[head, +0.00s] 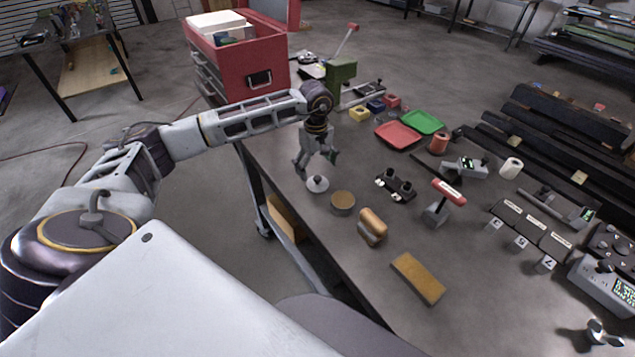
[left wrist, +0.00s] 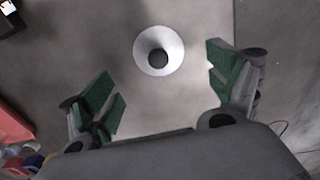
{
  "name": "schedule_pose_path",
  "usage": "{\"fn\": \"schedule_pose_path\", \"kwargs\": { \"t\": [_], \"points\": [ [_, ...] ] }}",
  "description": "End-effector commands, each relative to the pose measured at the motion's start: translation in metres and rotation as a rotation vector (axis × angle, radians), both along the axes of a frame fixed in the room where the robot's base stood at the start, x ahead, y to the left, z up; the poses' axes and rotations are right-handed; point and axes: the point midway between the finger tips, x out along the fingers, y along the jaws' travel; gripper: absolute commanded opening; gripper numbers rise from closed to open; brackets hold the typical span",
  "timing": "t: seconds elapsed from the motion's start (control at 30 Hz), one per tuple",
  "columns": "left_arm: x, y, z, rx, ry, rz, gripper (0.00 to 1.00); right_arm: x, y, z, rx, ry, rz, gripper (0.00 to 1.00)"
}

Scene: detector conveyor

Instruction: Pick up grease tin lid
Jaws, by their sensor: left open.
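The grease tin lid (head: 317,184) is a round, light grey disc with a dark knob, lying on the table near its left edge. In the left wrist view the lid (left wrist: 159,51) lies flat just beyond and between the fingertips. My left gripper (head: 318,161) is above the lid, open and empty; its green-padded fingers also show in the left wrist view (left wrist: 165,90), spread wide on both sides. A round tin (head: 343,202) with a brownish top stands to the right of the lid. My right gripper is not in view.
A wooden-backed brush (head: 373,226) and a yellow-brown block (head: 417,278) lie nearer. A black fixture (head: 396,185) and a red-handled tool (head: 448,193) stand to the right. Red (head: 397,135) and green (head: 422,122) trays are farther back. A red tool chest (head: 240,68) stands behind the arm.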

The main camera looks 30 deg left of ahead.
Motion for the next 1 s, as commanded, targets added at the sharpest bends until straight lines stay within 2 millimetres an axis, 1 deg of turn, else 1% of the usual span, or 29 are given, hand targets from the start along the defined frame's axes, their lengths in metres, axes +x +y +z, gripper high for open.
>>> {"fn": "schedule_pose_path", "kwargs": {
  "t": [0.23,0.37,0.63,0.8,1.0],
  "points": [
    [0.0,0.0,-0.001,0.0,0.001,0.0,0.89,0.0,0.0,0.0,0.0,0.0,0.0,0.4],
    [-0.001,-0.002,-0.006,0.0,0.002,0.0,0.89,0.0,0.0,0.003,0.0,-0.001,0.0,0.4],
    [-0.003,-0.007,-0.03,0.0,0.002,-0.001,0.89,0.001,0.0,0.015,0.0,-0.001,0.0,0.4],
    [-0.002,-0.006,-0.047,-0.001,0.001,0.001,0.89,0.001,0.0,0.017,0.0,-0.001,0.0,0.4],
    [-0.002,-0.006,-0.052,0.0,0.001,0.0,0.89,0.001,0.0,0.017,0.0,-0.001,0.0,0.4]
  ]
}}
